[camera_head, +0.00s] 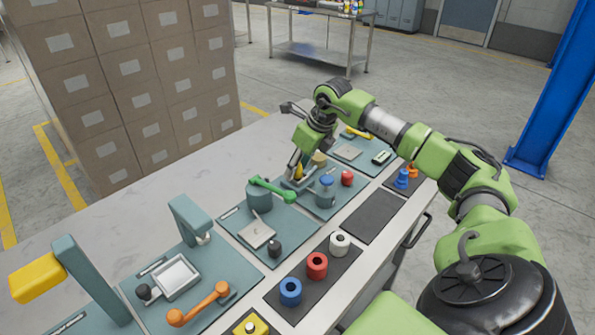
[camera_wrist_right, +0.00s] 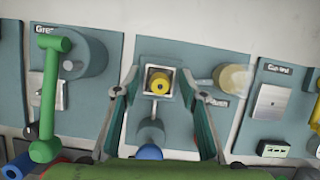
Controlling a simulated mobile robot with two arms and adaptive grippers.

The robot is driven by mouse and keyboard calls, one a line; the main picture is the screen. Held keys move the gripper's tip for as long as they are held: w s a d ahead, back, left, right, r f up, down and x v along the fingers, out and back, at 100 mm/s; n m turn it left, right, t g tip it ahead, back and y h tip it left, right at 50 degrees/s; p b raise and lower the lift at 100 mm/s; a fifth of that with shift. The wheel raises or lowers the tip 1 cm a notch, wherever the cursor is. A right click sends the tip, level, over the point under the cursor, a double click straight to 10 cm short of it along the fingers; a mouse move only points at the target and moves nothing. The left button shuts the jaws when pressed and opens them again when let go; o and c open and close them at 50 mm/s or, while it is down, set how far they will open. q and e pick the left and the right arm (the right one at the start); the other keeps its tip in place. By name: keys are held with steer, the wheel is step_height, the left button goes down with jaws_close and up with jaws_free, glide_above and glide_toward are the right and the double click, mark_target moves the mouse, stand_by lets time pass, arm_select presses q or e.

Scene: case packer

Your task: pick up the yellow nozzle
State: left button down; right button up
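The yellow nozzle (camera_wrist_right: 159,83) stands in a pale square holder on a teal board, seen from above in the right wrist view. In the head view a small part of the yellow nozzle (camera_head: 299,173) shows by the fingertips. My right gripper (camera_wrist_right: 160,88) is open, with one finger on each side of the holder and nozzle. In the head view the right gripper (camera_head: 297,164) reaches down over that board. Whether the fingers touch anything is unclear. My left gripper is not in view.
A blue-topped jar (camera_head: 326,191) and a red knob (camera_head: 347,178) stand close to the gripper. A green lever (camera_head: 272,188) on a teal cylinder is to the left. Blue, red and white rings (camera_head: 340,243) lie on a dark mat in front. Stacked cartons (camera_head: 130,70) stand behind.

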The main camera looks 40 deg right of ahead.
jaws_close()
steer(key=shift+r, duration=0.15)
